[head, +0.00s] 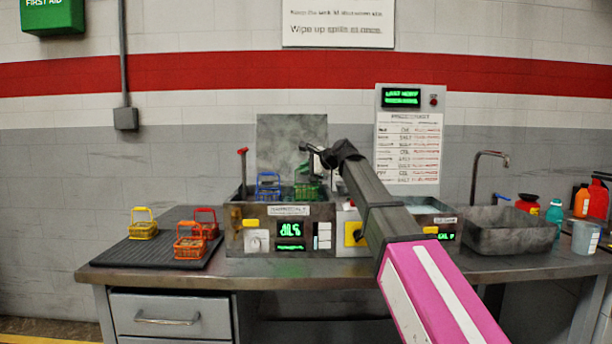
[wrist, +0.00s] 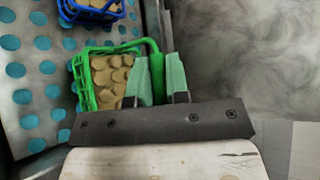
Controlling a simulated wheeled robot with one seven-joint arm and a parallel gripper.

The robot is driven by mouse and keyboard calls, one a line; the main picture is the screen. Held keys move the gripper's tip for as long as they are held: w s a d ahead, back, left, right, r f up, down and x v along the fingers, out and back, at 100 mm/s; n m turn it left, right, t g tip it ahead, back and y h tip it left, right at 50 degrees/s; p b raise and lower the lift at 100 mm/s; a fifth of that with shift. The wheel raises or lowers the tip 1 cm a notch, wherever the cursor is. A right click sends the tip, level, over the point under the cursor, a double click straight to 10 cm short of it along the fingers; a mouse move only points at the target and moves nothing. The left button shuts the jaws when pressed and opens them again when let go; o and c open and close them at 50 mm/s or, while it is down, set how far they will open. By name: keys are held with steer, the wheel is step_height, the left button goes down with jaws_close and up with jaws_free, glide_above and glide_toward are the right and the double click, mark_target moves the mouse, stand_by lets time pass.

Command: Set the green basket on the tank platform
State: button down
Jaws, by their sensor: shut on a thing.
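The green basket (head: 308,192) is at the tank in the middle of the bench, right of the blue basket (head: 268,187). In the wrist view the green basket (wrist: 80,88) holds several tan discs. My gripper (wrist: 158,80) is shut on its green handle, with a pale green finger on each side. The gripper also shows above the basket in the head view (head: 307,165). The tank platform (wrist: 35,95) is a grey perforated plate with blue showing through its holes. The green basket is over its right side. I cannot tell whether its base touches the plate.
The blue basket (wrist: 98,8), also filled with discs, stands close by on the plate. A yellow basket (head: 143,226), an orange one (head: 190,243) and a red one (head: 207,220) stand on the black mat (head: 150,253). A sink (head: 510,232) is at right.

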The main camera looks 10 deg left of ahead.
steer(key=shift+f, duration=0.9)
steer(key=shift+f, duration=0.1)
steer(key=c, duration=1.1)
jaws_free()
steer(key=v, duration=1.2)
steer(key=shift+s, duration=0.1)
